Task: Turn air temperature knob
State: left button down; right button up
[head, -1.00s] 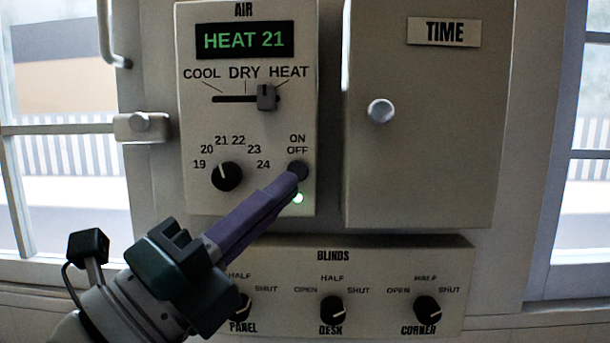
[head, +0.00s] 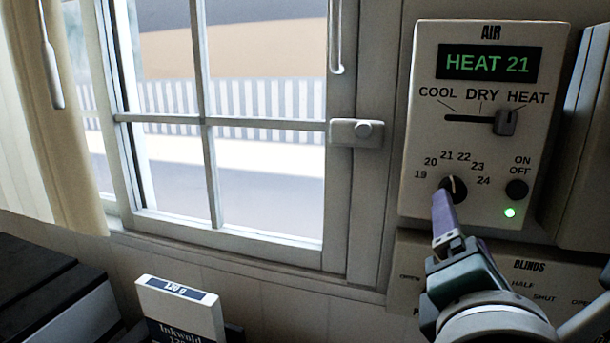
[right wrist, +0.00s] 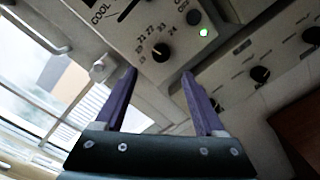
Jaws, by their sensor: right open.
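The air temperature knob (head: 455,188) is a round black dial with a pale pointer line, set among the numbers 19 to 24 on the pale AIR panel (head: 420,120). Its pointer aims up and slightly left, around 21, and the green display (head: 488,64) reads HEAT 21. My right gripper (head: 441,198) is in front of the knob, covering its lower left part. In the right wrist view the knob (right wrist: 160,52) shows just beyond the gap between the open, empty purple fingers (right wrist: 159,74). My left gripper is out of view.
The mode slider (head: 506,122) sits at HEAT. The ON/OFF button (head: 517,190) is right of the knob, with a lit green light (head: 510,212) below. The BLINDS panel (head: 410,285) lies below, partly behind my arm. A window and its latch (head: 357,132) are left.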

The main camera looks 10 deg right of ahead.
aim_at(454, 193)
jog(key=p+x, duration=0.2)
jog(key=x, duration=0.6)
jog(key=shift+d+r, duration=0.2)
jog(key=shift+d, duration=0.1)
jog(key=shift+w+d+f+p, duration=0.15)
jog(key=shift+w+d+p, duration=0.2)
jog(key=shift+w, duration=0.25)
jog(key=shift+c, duration=0.4)
grip_shut()
